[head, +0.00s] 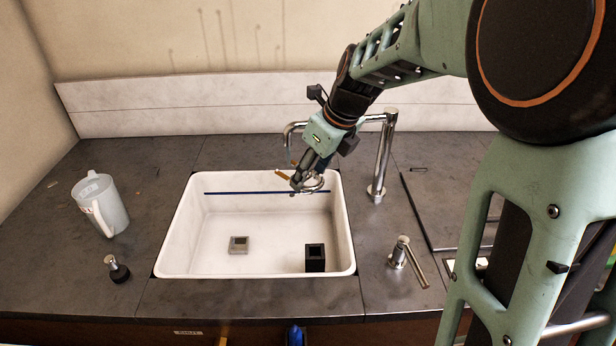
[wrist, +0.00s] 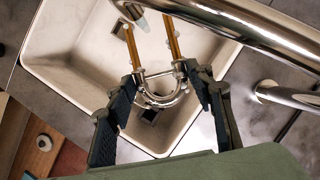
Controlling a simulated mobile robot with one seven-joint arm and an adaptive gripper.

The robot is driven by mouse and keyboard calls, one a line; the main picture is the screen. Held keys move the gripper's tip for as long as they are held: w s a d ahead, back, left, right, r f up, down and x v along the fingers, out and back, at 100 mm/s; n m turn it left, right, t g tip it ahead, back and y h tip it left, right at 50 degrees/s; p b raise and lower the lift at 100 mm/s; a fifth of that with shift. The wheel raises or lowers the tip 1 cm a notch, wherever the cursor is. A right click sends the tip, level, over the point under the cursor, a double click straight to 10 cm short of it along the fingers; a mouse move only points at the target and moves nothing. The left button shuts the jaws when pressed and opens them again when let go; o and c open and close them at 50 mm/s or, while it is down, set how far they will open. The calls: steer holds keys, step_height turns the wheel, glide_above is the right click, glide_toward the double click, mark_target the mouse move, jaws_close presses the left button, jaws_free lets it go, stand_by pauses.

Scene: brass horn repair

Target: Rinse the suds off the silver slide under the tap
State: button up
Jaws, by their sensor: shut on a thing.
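The silver slide is a U-shaped tube; its bright bow (wrist: 160,101) lies between the fingers in the wrist view, with two brass-coloured legs (wrist: 174,40) reaching away. Small whitish blobs, apparently suds, sit on the tubes. In the head view the slide (head: 314,183) is partly hidden by my gripper (head: 297,183), which is shut on it above the back of the white sink (head: 174,235). The chrome tap (head: 383,155) stands behind the sink's right side. Its spout crosses close above the slide in the wrist view (wrist: 250,28). I see no water stream.
A lever handle (head: 408,258) stands on the right counter. The sink's middle is free.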

steer(key=shift+w+r, duration=0.1)
steer(key=shift+w, duration=0.05)
steer(key=shift+w+d+p, duration=0.2)
steer(key=shift+w+p, duration=0.15)
steer(key=shift+s, duration=0.1)
steer(key=shift+s+a, duration=0.25)
steer(key=shift+s, duration=0.2)
steer(key=shift+w+d+p, duration=0.1)
steer(key=shift+w+p, duration=0.05)
steer(key=shift+p, duration=0.15)
steer(key=shift+w+d, duration=0.2)
steer(key=shift+w, duration=0.25)
steer(key=shift+s+d, duration=0.1)
steer(key=s+d, duration=0.3)
steer(key=d, duration=0.4)
steer(key=shift+s, duration=0.2)
stand_by(1.4)
